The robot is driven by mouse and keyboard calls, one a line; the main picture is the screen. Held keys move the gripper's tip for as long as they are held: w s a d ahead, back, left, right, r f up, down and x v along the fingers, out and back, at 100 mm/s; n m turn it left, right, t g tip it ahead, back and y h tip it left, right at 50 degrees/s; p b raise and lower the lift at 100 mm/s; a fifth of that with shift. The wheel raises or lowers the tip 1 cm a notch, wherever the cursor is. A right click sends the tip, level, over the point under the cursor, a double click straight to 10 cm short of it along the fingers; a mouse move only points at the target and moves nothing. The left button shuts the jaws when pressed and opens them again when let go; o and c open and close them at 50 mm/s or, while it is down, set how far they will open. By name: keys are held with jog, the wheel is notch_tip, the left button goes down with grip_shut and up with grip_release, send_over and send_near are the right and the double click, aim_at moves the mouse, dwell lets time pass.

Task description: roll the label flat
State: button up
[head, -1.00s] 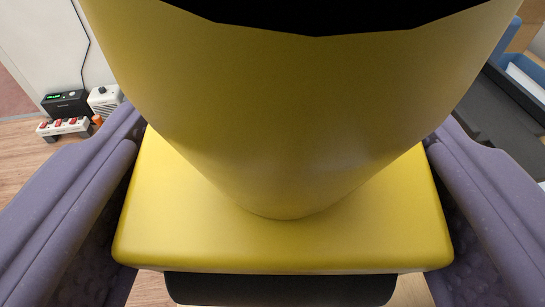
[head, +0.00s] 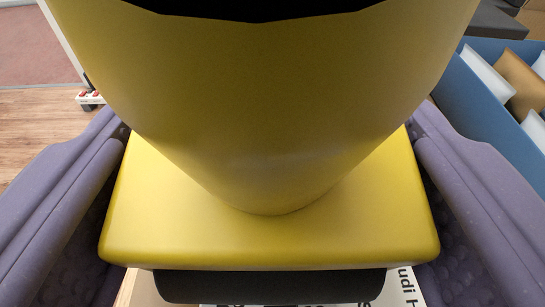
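A yellow tool (head: 270,235), probably the roller, has a wide block-like body and a thick rounded handle rising toward the camera, with a black strip (head: 270,285) along its near lower edge. The purple fingers of my gripper (head: 272,190) stand on both sides of the yellow body and appear shut on it. Below the tool, at the bottom edge, a white label (head: 408,285) with black printed letters shows in part. The tool hides most of the label. I cannot tell whether the black strip touches it.
A blue bin (head: 497,122) stands close at the right, with white (head: 487,72) and brown (head: 522,82) padded parcels inside. A tan surface, perhaps cardboard (head: 126,288), shows below the tool. Wooden floor (head: 45,130) and a power strip (head: 90,98) lie at the left.

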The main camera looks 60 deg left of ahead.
aim_at(331, 289)
jog(key=shift+w+r, duration=0.1)
jog(key=shift+w, duration=0.05)
jog(key=shift+w+d, duration=0.45)
jog(key=shift+w, duration=0.1)
jog(key=shift+f, duration=0.65)
jog(key=shift+s+d, duration=0.1)
dwell(0.5)
jog(key=shift+v, duration=0.75)
jog(key=shift+s+f, duration=0.15)
jog(key=shift+v, duration=0.85)
jog(key=shift+d+f, duration=0.15)
